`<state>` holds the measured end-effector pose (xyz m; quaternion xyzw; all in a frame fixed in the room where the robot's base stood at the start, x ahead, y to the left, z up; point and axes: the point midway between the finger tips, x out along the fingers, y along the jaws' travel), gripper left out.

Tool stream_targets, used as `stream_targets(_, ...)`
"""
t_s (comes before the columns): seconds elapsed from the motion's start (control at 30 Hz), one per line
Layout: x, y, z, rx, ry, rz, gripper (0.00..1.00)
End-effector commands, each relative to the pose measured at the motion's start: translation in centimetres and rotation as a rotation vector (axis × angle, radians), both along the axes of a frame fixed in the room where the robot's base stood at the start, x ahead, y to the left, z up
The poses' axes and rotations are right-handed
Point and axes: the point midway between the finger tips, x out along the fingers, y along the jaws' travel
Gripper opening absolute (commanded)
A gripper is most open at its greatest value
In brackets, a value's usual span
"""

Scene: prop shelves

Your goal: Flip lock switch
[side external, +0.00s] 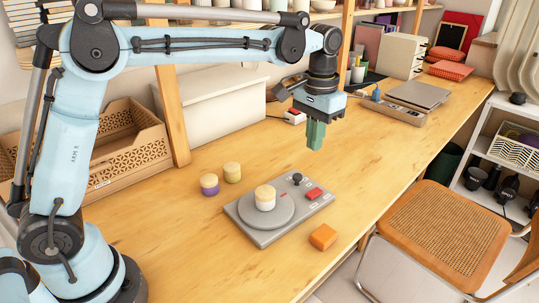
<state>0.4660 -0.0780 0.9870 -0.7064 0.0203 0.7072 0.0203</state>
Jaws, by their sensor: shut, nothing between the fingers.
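A grey device (253,231) lies flat on the wooden table. It has a round plate (246,211) on its left part, with a cream and tan cylinder (265,198) standing on the plate. On its far right part are an upright black knob or lever (297,179) and a red block-like button (314,193). I cannot tell for certain which part is the lock switch. My gripper (315,146) points down with green fingers shut and empty. It appears above the table, apart from the device and up and right of the black knob in the picture.
A purple-based cylinder (209,185) and a yellow one (232,172) stand left of the device. An orange block (322,237) lies near the table's front edge. A white box (212,107) and a wooden crate (128,146) stand behind. A grey scale-like device (418,95) sits far right.

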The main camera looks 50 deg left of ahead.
Motion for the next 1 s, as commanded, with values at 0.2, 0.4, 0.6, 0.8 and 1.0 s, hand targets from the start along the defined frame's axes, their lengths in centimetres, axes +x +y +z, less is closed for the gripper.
stream_targets(0.2, 0.0, 0.0, -3.2, 0.0, 0.0, 0.0, 0.0)
stream_targets(0.4, 0.0, 0.0, -6.8, 0.0, 0.0, 0.0, 0.0)
stream_targets(0.6, 0.0, 0.0, -10.2, 0.0, 0.0, 0.0, 0.0)
stream_targets(0.8, 0.0, 0.0, -12.5, 0.0, 0.0, 0.0, 0.0)
stream_targets(1.0, 0.0, 0.0, -13.3, 0.0, 0.0, 0.0, 0.0)
